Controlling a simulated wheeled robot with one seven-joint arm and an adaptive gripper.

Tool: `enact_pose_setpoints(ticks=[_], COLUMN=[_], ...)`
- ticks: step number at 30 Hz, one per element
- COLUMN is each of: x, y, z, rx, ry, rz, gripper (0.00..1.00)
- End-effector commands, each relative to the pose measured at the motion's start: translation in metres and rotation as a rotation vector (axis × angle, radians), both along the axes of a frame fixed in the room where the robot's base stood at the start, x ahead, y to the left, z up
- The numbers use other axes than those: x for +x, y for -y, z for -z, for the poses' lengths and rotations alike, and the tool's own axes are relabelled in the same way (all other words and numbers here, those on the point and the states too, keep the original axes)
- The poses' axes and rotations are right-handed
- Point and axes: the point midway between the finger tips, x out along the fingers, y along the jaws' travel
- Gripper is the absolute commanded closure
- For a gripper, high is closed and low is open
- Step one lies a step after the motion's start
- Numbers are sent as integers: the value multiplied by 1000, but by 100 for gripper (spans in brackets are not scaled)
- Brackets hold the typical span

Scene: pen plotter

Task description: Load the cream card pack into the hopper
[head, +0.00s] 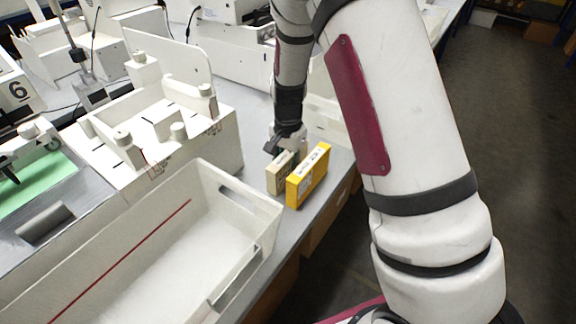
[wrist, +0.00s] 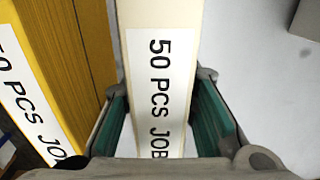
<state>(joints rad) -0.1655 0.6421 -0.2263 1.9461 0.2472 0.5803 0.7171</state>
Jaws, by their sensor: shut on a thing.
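The cream card pack (head: 279,174) stands upright on the grey bench, beside a yellow pack. In the wrist view the cream pack (wrist: 158,30) carries a white label reading "50 PCS JOB". My gripper (wrist: 168,125) has its green-padded fingers on both sides of the cream pack and is shut on it. In the head view my gripper (head: 287,150) is at the top of the pack, partly hidden. A white machine (head: 205,150) with posts and a slotted top stands to the left; I cannot tell for sure whether it is the hopper.
The yellow pack (head: 308,177) stands close to the right of the cream pack; it also fills the left of the wrist view (wrist: 70,50). A large white open bin (head: 240,200) with a red line stands in front. The bench's right edge is near the packs.

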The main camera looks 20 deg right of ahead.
Motion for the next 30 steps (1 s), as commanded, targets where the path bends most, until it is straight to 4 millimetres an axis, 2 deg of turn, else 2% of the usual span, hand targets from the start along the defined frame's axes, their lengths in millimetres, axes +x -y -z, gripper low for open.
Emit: enact_pose_setpoints(ticks=[3, 4, 6, 15, 19, 23, 30], x=[0, 0, 0, 0, 1, 1, 1], y=[0, 0, 0, 0, 0, 0, 0], z=[4, 3, 3, 2, -7, -28, -78], rx=[0, 0, 0, 0, 0, 0, 0], ry=[0, 0, 0, 0, 3, 5, 4], rz=[0, 0, 0, 0, 0, 2, 1], gripper=[100, 67, 54, 54, 54, 54, 54])
